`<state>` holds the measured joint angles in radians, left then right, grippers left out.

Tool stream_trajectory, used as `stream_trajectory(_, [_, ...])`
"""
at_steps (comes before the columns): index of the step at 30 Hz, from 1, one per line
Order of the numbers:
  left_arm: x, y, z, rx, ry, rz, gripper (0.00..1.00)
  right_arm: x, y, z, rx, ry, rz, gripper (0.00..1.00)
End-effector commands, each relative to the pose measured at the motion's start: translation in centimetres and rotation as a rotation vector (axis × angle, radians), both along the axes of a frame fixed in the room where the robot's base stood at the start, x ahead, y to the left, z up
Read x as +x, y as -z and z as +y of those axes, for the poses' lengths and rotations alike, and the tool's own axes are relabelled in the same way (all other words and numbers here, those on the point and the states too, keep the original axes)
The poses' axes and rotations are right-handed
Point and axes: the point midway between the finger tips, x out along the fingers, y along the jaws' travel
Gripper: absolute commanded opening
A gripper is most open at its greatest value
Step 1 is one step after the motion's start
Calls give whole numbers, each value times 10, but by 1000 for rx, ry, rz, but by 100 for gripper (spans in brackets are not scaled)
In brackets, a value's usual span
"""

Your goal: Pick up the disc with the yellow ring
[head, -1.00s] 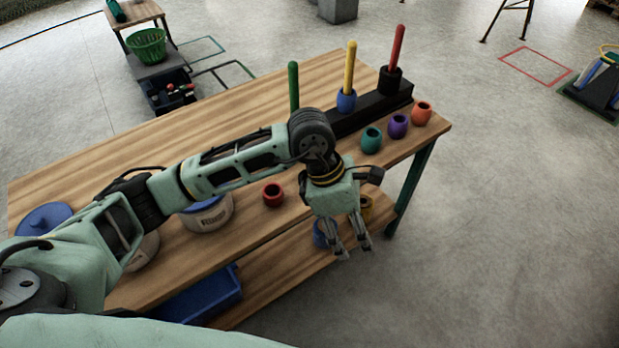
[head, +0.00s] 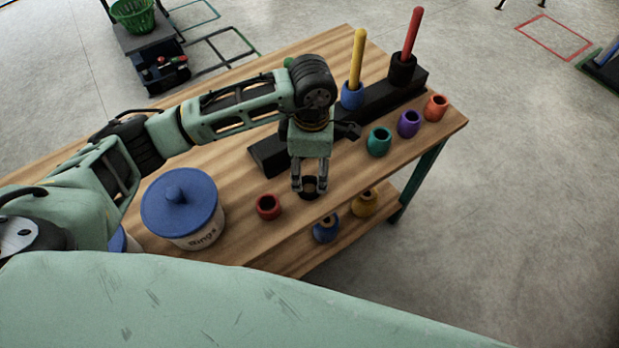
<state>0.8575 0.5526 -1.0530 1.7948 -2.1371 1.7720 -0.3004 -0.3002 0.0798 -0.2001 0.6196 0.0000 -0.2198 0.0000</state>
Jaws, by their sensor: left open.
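My left gripper (head: 309,184) is open, pointing down over the front part of the table. Its two fingertips are at either side of a black ring-like pot (head: 310,192); I cannot tell whether they touch it. A yellow ring-like pot (head: 365,204) lies on the lower shelf, below the front edge and to the right of the gripper. No flat disc with a yellow ring can be made out. My right gripper is out of view.
Nearby are a red pot (head: 268,206) and a blue-lidded tub (head: 181,212). A black peg stand (head: 385,97) holds yellow and red pegs behind. Teal (head: 379,141), purple (head: 409,123) and orange (head: 436,107) pots stand right. A blue pot (head: 326,229) is on the shelf.

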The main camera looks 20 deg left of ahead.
Motion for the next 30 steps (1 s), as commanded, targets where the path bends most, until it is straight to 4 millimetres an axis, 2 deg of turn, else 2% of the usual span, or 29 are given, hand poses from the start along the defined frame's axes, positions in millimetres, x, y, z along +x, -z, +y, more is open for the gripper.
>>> stream_trajectory(8, [-4,35,4,0,-1,4,63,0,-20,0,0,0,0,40])
stream_trajectory(12, [-2,53,3,-1,0,1,63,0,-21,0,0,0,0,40])
stream_trajectory(21, [-2,59,3,-2,1,-1,63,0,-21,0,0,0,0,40])
stream_trajectory(30, [-2,59,3,-1,1,-1,37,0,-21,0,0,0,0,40])
